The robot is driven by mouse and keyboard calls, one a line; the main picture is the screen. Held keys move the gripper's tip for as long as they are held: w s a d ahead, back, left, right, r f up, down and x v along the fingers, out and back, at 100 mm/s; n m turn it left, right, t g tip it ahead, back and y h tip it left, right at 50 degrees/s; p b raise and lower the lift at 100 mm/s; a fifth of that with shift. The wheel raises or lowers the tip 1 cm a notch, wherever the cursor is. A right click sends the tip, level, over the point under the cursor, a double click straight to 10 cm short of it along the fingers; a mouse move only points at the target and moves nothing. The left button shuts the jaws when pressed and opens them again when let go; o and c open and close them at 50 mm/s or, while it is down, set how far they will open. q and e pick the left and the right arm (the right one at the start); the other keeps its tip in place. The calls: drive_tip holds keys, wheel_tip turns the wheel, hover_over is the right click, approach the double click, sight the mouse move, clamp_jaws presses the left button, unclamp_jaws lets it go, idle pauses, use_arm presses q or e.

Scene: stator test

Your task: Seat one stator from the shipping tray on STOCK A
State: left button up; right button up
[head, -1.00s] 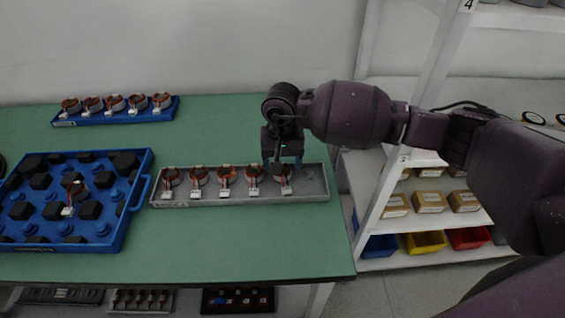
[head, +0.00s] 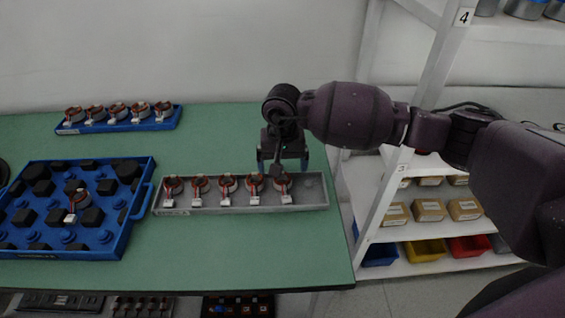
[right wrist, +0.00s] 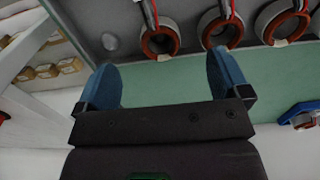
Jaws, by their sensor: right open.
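A grey tray (head: 310,193) on the green table holds a row of several stators, copper-red rings with white connectors. Its rightmost stator (head: 283,184) lies just in front of my right gripper (head: 283,162). That gripper is open, its blue fingers spread. In the right wrist view the fingers (right wrist: 167,78) have nothing between them, and the tray's stators (right wrist: 160,40) lie beyond the fingertips. A large blue tray (head: 112,240) at the left has black blocks and blue round posts, with one stator (head: 79,201) on it. Which one is STOCK A I cannot read. My left gripper is not in view.
A small blue tray (head: 160,126) with several stators stands at the back left. The grey tray's right end is empty. A white shelf rack (head: 375,210) with boxes and bins stands right of the table. Green table is clear between the trays.

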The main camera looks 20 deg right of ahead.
wheel_tip(320, 180, up, 11)
idle(0.8)
drive_tip(key=shift+f, duration=0.15)
idle(0.6)
